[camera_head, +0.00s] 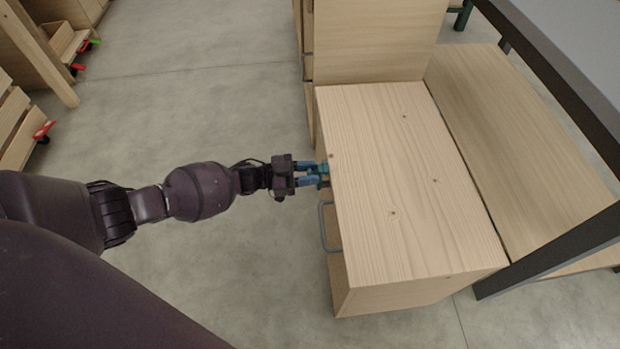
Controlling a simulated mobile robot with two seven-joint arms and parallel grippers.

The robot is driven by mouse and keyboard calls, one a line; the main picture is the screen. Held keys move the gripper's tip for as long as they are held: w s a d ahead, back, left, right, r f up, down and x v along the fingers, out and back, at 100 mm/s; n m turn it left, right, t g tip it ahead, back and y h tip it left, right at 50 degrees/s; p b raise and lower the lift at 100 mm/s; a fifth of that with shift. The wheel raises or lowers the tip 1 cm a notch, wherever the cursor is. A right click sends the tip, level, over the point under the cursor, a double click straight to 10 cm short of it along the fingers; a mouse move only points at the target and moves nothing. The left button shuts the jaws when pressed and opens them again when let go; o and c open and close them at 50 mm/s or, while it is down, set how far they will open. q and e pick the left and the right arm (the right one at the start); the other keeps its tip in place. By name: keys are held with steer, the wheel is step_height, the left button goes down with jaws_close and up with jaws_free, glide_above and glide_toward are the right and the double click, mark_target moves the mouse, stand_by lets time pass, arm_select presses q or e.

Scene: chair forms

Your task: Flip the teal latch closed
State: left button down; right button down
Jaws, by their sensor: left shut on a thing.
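The teal latch (323,170) shows as a small teal piece at the left side of the light wooden cabinet (400,190), near its top edge. My left gripper (314,175) reaches in from the left with its blue fingers at the latch and is shut on it. The fingers and the cabinet's top edge hide most of the latch, so I cannot tell its angle. My right gripper is not in view.
A metal handle (328,228) sticks out from the cabinet's left side, below the gripper. A dark-framed table (565,90) stands on the right. Wooden units with red casters (43,131) stand at the far left. The concrete floor (200,110) between is clear.

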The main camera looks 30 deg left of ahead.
arm_select(q)
steer(key=shift+w+a+n, duration=0.35)
steer(key=shift+w+n, duration=0.1)
steer(key=shift+n, duration=0.45)
steer(key=c, duration=0.9)
jaws_free()
steer(key=v, duration=1.1)
steer(key=shift+p, duration=0.35)
steer(key=shift+w, duration=0.1)
